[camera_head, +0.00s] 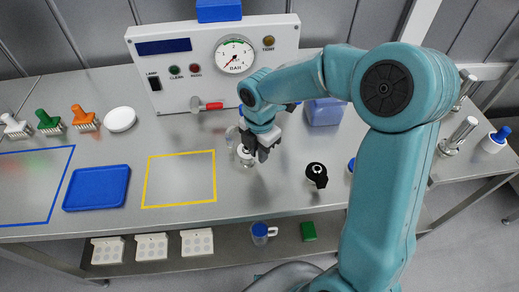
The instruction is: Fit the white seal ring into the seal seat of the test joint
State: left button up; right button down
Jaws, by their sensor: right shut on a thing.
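My right gripper (257,146) reaches down over the bench right of the yellow outlined square, with its dark fingers closed. A small pale, round metal piece (245,155), which looks like the test joint, stands at the fingertips. The white seal ring is too small to make out apart from it; it appears to be between the fingers, at the top of that piece. Whether the ring sits in the seat or just above it, I cannot tell. My left gripper is not in view.
The gauge panel (172,63) with a red-handled valve (212,106) stands behind. A black clamp-like part (316,174) and a blue box (324,112) are to the right. A blue tray (97,188), brushes and a white dish (120,119) are left. The yellow square (180,203) is empty.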

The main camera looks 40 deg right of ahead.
dwell(0.5)
jog(key=c, duration=1)
grip_release()
jog(key=shift+f, duration=0.1)
jog(key=shift+o, duration=1.2)
jog(key=shift+w+r, duration=0.1)
jog(key=shift+r, duration=0.1)
